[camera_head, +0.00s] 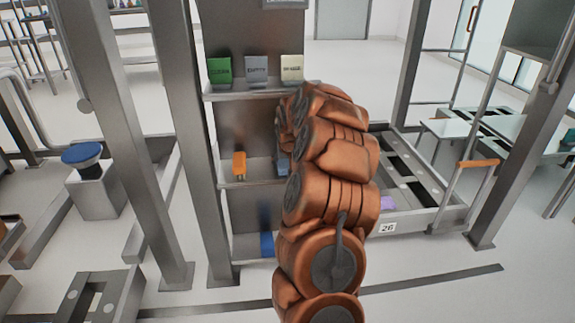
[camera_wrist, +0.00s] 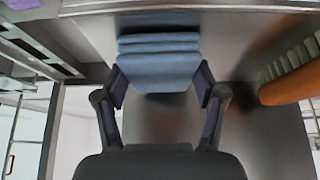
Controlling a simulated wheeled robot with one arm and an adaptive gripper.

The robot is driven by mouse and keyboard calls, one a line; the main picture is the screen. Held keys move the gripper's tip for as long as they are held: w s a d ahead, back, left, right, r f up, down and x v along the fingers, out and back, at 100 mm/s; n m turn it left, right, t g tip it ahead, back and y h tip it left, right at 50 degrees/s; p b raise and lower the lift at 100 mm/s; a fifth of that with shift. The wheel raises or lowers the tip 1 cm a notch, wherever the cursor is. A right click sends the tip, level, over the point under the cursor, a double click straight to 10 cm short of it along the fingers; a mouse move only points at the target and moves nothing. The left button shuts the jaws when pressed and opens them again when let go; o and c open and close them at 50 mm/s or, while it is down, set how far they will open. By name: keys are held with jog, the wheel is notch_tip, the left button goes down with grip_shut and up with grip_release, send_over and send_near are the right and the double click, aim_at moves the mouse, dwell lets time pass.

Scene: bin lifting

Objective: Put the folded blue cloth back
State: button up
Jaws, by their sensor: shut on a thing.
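The folded blue cloth (camera_wrist: 158,70) lies between the two dark fingers of my gripper (camera_wrist: 160,86) in the wrist view, with its stacked folds showing. The fingers are shut on its sides. In the head view a small blue-grey patch (camera_head: 282,167), probably the cloth, shows beside my arm at the middle shelf (camera_head: 262,181). My arm hides the gripper there. I cannot tell whether the cloth rests on the shelf or is held just above it.
An orange item (camera_head: 239,165) stands left on the middle shelf; an orange ribbed thing (camera_wrist: 290,85) is right in the wrist view. Green (camera_head: 219,71), grey and cream labelled items stand above. A blue item (camera_head: 267,243) is below. Bin 26 (camera_head: 410,219) holds something purple at right.

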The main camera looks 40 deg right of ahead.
jog(key=shift+f, duration=0.15)
jog(key=o, duration=1.1)
